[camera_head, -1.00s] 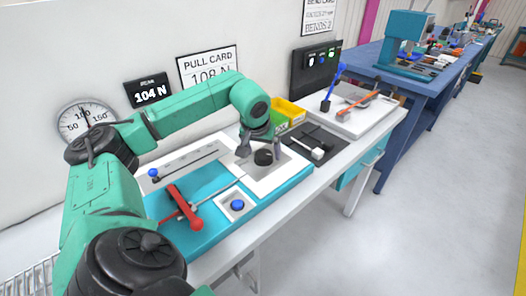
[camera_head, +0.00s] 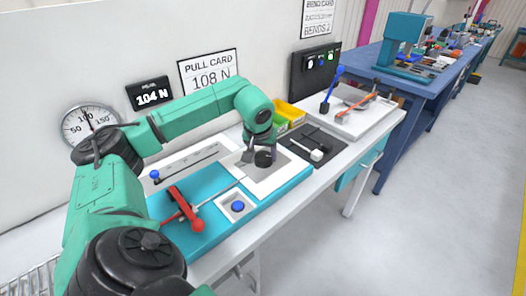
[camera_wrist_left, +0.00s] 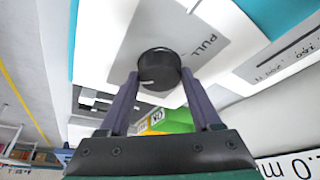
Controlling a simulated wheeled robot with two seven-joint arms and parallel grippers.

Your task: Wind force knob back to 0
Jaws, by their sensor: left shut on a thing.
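The force knob is a black round knob (camera_head: 264,158) on a white plate at the right end of the teal bench fixture (camera_head: 190,241). In the left wrist view the knob (camera_wrist_left: 159,70) has a white pointer line and sits between the two finger ends, beside a grey label reading PULL. My left gripper (camera_head: 262,150) reaches down over it; in the wrist view its fingers (camera_wrist_left: 160,82) are shut on the knob's sides. The wall display (camera_head: 151,96) reads 104 N, and the round dial (camera_head: 90,122) has its needle near 100. My right gripper is not in view.
A red lever (camera_head: 185,209) and a blue button (camera_head: 238,206) are on the teal fixture. Yellow and green bins (camera_head: 288,113) stand behind the knob. A dark mat with a white-headed tool (camera_head: 316,155) lies to the right. A pull card (camera_head: 208,70) reads 108 N.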

